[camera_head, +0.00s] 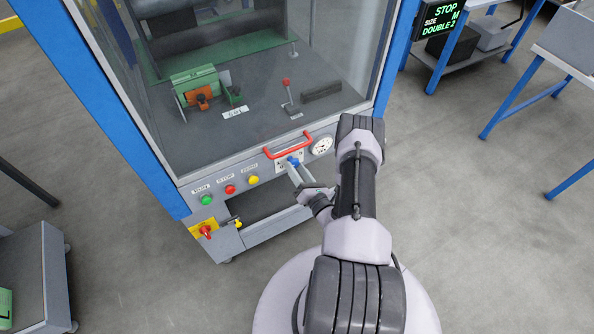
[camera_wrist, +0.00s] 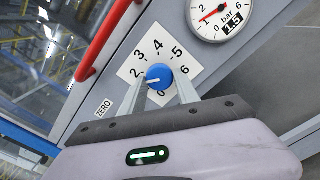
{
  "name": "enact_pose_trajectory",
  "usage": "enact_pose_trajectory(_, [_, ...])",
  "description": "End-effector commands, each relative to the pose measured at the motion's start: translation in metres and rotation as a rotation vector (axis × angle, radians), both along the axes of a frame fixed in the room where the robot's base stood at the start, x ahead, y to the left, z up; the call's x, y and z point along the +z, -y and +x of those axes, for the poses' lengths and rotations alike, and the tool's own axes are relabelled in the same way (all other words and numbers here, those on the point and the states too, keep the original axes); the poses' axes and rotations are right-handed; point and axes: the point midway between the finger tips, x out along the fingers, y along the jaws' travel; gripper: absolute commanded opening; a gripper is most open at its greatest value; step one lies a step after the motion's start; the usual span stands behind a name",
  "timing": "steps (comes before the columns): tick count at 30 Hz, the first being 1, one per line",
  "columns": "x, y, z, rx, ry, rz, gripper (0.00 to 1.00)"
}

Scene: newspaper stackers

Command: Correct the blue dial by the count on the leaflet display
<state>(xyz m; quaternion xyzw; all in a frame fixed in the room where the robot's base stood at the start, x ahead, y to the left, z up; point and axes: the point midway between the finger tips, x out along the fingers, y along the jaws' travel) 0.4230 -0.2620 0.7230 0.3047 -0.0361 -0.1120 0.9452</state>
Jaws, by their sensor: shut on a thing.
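The blue dial (camera_wrist: 160,76) sits on a white plate (camera_wrist: 128,70) numbered 0 to 6 on the machine's front panel. Its white mark points left, near the 2; the 1 is hidden by a finger. My gripper (camera_wrist: 166,84) has its two fingers shut on the dial from either side. In the head view the dial (camera_head: 293,161) shows small and blue at the fingertips. A black display (camera_head: 440,30) at the top right reads STOP, M, SIZE, DOUBLE 2 in green. Its top is cut off, and I cannot tell whether it is the leaflet display.
A red handle (camera_head: 288,146) juts out just above the dial. A pressure gauge (camera_head: 322,146) reading about 1.5 bar is to its right. Green (camera_head: 207,200), red (camera_head: 230,189) and yellow (camera_head: 253,180) buttons and a red rotary switch (camera_head: 206,231) are to the left.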

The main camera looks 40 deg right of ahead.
Motion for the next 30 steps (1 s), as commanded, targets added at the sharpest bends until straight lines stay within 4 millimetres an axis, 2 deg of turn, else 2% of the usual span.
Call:
enact_pose_trajectory(10, [0.0018, 0.0009, 0.0014, 0.001, 0.036, 0.130, 0.00])
enact_pose_trajectory(26, [0.0026, 0.0012, 0.0017, 0.001, 0.043, 0.154, 0.00])
enact_pose_trajectory(27, [0.0026, 0.0012, 0.0017, 0.001, 0.043, 0.154, 0.40])
enact_pose_trajectory(30, [0.0023, 0.0010, 0.0014, 0.001, 0.042, 0.154, 0.59])
